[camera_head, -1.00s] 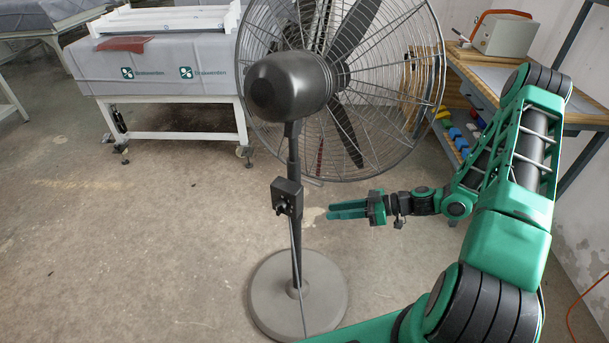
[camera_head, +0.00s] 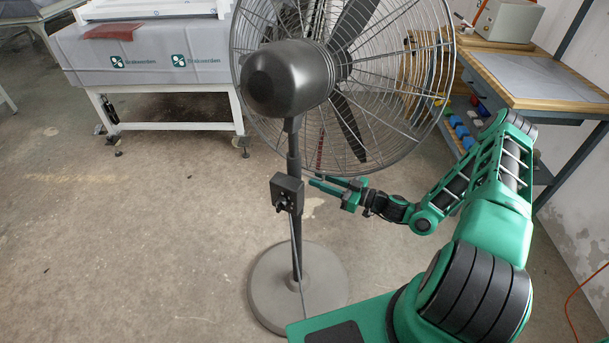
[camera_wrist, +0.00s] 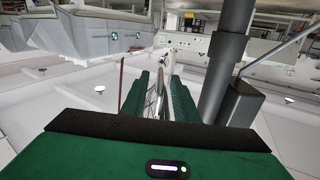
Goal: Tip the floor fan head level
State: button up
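The floor fan has a round wire cage (camera_head: 405,150), a dark motor housing (camera_head: 285,80), a pole (camera_head: 294,160) with a control box (camera_head: 287,192), and a grey round base (camera_head: 325,285). The cage faces away from the head camera; its exact tilt is hard to judge. My gripper (camera_head: 314,180) is open at the cage's lower edge, right of the pole. The pole (camera_wrist: 226,60) and control box (camera_wrist: 240,102) stand just right of the fingers.
A white-framed table with a grey cover (camera_head: 150,60) stands behind at the left. A workbench (camera_head: 550,80) with a metal box (camera_head: 508,20) stands at the right. Blue and yellow items (camera_head: 460,130) lie on its lower shelf. The floor at the left is clear.

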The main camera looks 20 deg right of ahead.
aim_at(306, 174)
jog(key=x, duration=0.6)
grip_shut()
dwell(1.4)
